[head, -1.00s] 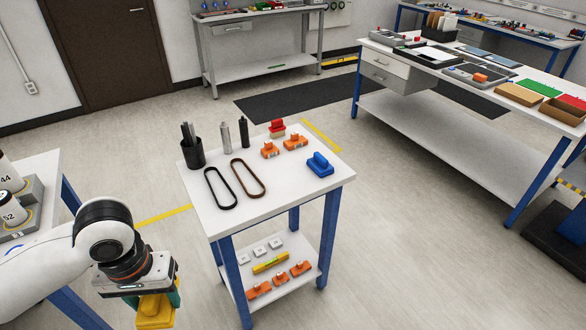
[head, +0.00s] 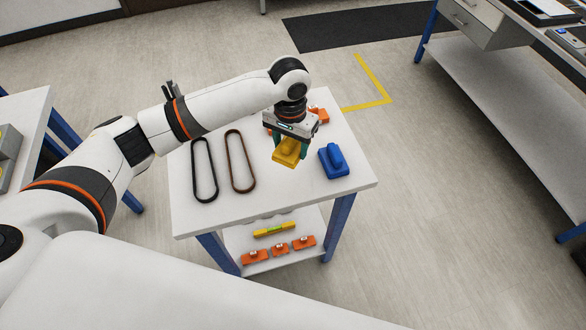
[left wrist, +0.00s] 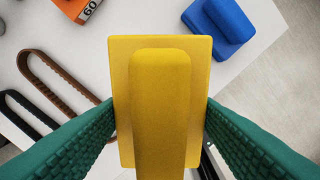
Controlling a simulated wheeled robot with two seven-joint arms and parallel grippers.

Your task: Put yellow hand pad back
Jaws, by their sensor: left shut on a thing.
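The yellow hand pad (head: 287,153) is a flat yellow block with a raised grip. My left gripper (head: 291,146) is shut on it and holds it over the right part of the white table (head: 214,214), left of the blue hand pad (head: 333,161). In the left wrist view the yellow pad (left wrist: 160,90) fills the middle between the green fingers. The blue pad (left wrist: 220,27) shows at its upper right there. I cannot tell whether the yellow pad touches the tabletop. My right gripper is not in view.
A black belt (head: 204,170) and a brown belt (head: 240,160) lie left of the pad. Orange blocks (head: 319,114) stand behind my gripper, partly hidden. The lower shelf holds a yellow level (head: 274,229) and orange blocks (head: 279,249). The tabletop's front strip is clear.

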